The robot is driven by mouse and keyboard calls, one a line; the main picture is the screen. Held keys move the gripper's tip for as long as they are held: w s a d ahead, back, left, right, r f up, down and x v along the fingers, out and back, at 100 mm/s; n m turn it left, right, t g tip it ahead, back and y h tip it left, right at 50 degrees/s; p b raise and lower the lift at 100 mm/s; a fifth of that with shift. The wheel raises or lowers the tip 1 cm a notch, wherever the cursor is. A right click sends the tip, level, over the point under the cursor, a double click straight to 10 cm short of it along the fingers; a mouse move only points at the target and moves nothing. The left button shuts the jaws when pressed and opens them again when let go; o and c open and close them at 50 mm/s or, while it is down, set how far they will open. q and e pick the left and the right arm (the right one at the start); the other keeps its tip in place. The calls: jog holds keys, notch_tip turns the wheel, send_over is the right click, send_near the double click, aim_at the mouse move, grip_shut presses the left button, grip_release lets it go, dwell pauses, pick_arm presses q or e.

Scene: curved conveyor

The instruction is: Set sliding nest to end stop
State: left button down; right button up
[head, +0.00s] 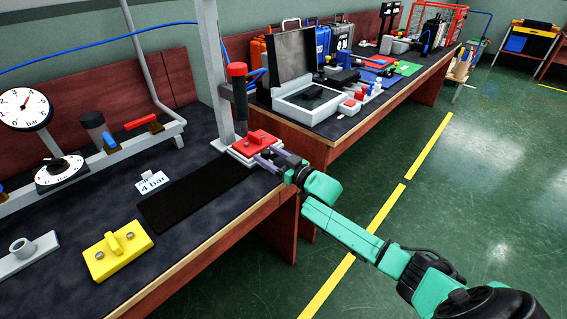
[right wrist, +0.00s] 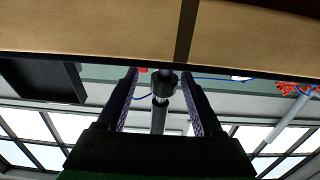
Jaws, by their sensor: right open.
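A red block (head: 257,139) with a raised knob sits on a pale base at the foot of the upright press, below its red-topped cylinder (head: 237,88). A yellow block (head: 117,256) with a knob and two round bolt heads lies nearer, past a flat black strip (head: 190,198). Which block is the sliding nest, I cannot tell. My right gripper (head: 264,157) is open at the bench's front edge, its fingers beside the red block's near side; contact is unclear. In the right wrist view, its fingers (right wrist: 160,88) stand apart, with a grey post and dark collar (right wrist: 160,84) seen between them.
A pressure gauge (head: 24,107), a dial (head: 60,172) and a "4 bar" card (head: 152,182) stand left on the bench. A grey bracket (head: 25,260) lies at the lower left. An open grey case (head: 305,100) is on the far bench.

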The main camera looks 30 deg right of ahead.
jog(key=p+v, duration=0.1)
jog(key=v, duration=1.2)
jog(key=shift+s, duration=0.4)
jog(key=shift+d, duration=0.15)
